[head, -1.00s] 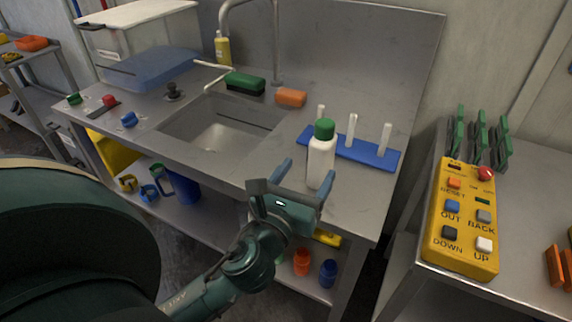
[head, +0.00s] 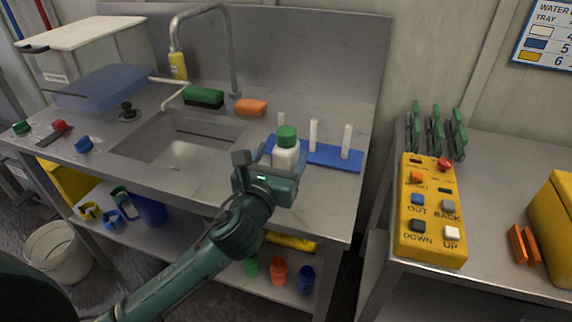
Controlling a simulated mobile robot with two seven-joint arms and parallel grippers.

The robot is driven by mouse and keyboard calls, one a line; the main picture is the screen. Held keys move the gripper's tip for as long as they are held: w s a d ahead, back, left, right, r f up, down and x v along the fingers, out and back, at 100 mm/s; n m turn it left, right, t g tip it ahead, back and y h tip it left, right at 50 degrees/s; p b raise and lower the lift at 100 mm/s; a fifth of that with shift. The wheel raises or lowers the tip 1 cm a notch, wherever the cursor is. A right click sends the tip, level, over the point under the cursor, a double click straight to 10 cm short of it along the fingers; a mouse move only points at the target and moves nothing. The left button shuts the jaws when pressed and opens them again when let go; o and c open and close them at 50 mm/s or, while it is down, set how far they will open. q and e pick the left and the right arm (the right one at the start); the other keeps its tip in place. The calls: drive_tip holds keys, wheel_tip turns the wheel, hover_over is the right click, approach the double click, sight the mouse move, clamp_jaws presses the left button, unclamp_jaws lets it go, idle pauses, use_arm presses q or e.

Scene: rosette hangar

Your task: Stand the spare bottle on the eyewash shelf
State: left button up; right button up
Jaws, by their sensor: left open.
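A white bottle with a green cap (head: 286,148) stands upright on the steel sink counter, in front of a blue rack with white pegs (head: 333,157). My left gripper (head: 268,162) is open and right at the bottle, on its near side. It hides the bottle's lower part, so I cannot tell whether the fingers touch it. I cannot make out which surface is the eyewash shelf. My right gripper is not in view.
A sink basin (head: 170,145) lies left of the bottle, with a tall tap (head: 233,60) behind. A yellow button box (head: 430,215) stands on the right-hand bench.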

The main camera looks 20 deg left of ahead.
sight(287, 146)
use_arm(q)
drive_tip(key=w, duration=0.4)
drive_tip(key=shift+w+f, duration=0.25)
drive_tip(key=shift+f, duration=0.05)
drive_tip(key=shift+c, duration=0.2)
clamp_jaws()
drive_tip(key=shift+r, duration=0.1)
